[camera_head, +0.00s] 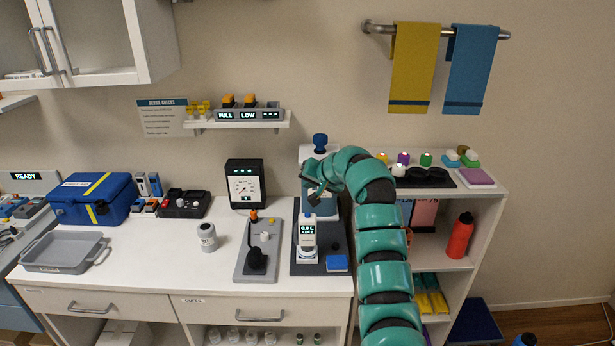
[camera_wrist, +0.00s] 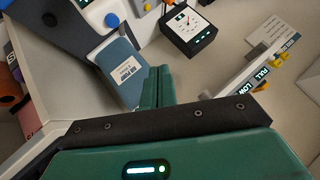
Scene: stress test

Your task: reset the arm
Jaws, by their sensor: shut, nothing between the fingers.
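My arm, green and segmented, rises from the lower right of the head view and bends left over the counter's right end. My gripper (camera_head: 313,190) is at its tip, in front of a white device with a blue knob (camera_head: 320,141). In the wrist view my gripper (camera_wrist: 157,80) shows two green fingers pressed together with nothing between them. A blue-grey labelled block (camera_wrist: 120,70) lies just left of the fingers in that view; I cannot tell whether they touch.
A black dial gauge (camera_head: 245,185) stands left of my gripper, under a wall shelf (camera_head: 237,124). A shelf unit (camera_head: 480,215) is at the right. The counter front near the grey tray (camera_head: 65,252) is partly clear.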

